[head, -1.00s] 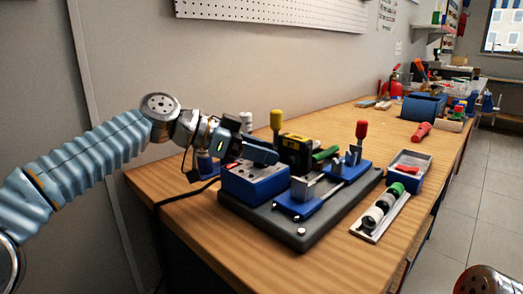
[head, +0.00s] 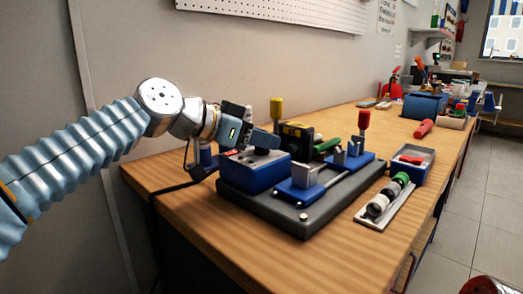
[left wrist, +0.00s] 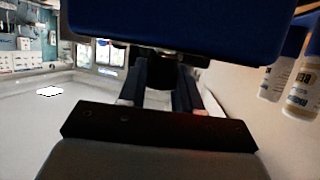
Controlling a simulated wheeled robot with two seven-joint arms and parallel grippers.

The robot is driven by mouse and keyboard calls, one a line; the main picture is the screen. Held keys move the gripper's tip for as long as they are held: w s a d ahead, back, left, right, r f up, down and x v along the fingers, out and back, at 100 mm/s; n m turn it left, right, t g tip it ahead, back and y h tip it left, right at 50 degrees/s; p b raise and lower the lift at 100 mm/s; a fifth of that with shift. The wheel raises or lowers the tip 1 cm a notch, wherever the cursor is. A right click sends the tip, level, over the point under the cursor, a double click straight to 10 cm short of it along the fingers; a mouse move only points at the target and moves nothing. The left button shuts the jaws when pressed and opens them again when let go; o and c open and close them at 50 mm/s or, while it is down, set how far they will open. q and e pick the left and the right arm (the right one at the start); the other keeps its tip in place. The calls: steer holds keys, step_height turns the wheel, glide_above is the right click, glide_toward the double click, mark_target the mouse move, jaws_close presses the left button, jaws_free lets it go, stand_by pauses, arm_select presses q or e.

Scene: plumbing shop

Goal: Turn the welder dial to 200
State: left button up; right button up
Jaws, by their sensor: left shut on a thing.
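The welder is a dark grey base plate (head: 290,222) with a blue control box (head: 250,175) at its left end and blue clamps (head: 310,187) beside it. My left gripper (head: 268,143) reaches over the box's grey top from the left. In the left wrist view its two fingers (left wrist: 172,68) are shut on a small dark piece, likely the dial, under the edge of the blue box (left wrist: 180,25). The fingers hide most of the dial, and no number or mark on it can be read. My right gripper is not in view.
Yellow-handled (head: 277,110) and red-handled (head: 364,120) parts stand up on the welder. A rack of pipe fittings (head: 385,203) and a blue tray (head: 408,172) lie to the right. Bottles (left wrist: 285,75) show in the left wrist view. The front of the bench is bare.

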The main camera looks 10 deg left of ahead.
arm_select(q)
steer(key=shift+s+d+r+n+t+y+p, duration=0.1)
steer(key=shift+r+n+t+y+p, duration=0.1)
steer(key=shift+n+t+y+p, duration=0.5)
steer(key=shift+r+n+t+y+p, duration=0.1)
steer(key=shift+n+t+y+p, duration=0.65)
steer(key=shift+n+y, duration=0.35)
steer(key=shift+n+t+y+p, duration=0.35)
steer(key=shift+n+y+p, duration=0.25)
steer(key=shift+n+y, duration=0.3)
steer(key=shift+f+n+t+y, duration=0.3)
steer(key=shift+n+y, duration=0.5)
steer(key=shift+y, duration=0.1)
steer(key=n+y, duration=0.2)
steer(key=shift+y+b, duration=0.3)
steer(key=shift+b, duration=0.1)
steer(key=shift+n+y, duration=1.5)
steer(key=o, duration=1)
steer(key=shift+c, duration=0.2)
